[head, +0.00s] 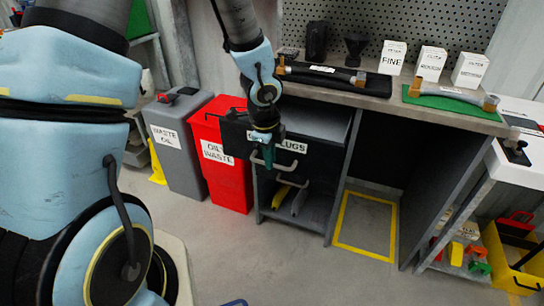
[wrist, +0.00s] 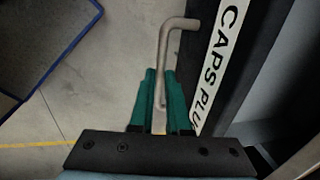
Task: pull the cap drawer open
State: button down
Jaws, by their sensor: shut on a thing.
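The cap drawer has a black front with a white label (head: 291,146) that reads partly "CAPS PLUGS" in the wrist view (wrist: 220,60). A grey surface (head: 318,121) shows between its front and the bench top, so the drawer seems to stand partly open. Its grey bar handle (wrist: 166,50) sticks out from the front. My gripper (head: 265,158) is shut on this handle, with its teal fingers (wrist: 161,90) on either side of the bar. My gripper and wrist hide part of the drawer front in the head view.
A second handle (head: 293,183) sits lower, above an open shelf with yellow and grey items. A yellow floor frame (head: 366,225) lies right; floor in front is clear.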

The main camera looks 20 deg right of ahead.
jog(key=shift+a, duration=0.15)
jog(key=c, duration=0.9)
grip_release()
jog(key=r+p, duration=0.1)
jog(key=r, duration=0.2)
jog(key=s+a+r+p, duration=0.1)
jog(key=r+p, duration=0.1)
jog(key=r, duration=0.2)
jog(key=r+p, duration=0.1)
jog(key=r, duration=0.2)
jog(key=shift+s+a+r, duration=0.2)
jog(key=shift+s+r, duration=0.1)
jog(key=shift+s, duration=0.05)
jog(key=a+r+n, duration=0.2)
jog(key=a+n, duration=0.6)
jog(key=a+r+n+y+p, duration=0.1)
jog(key=a+r+n, duration=0.2)
jog(key=a+n, duration=0.6)
jog(key=w+a+r+n+p, duration=0.1)
jog(key=a+r+n, duration=0.1)
jog(key=a+n, duration=0.6)
jog(key=shift+a+r+n, duration=0.15)
jog(key=shift+a+n, duration=0.1)
jog(key=shift+n, duration=0.05)
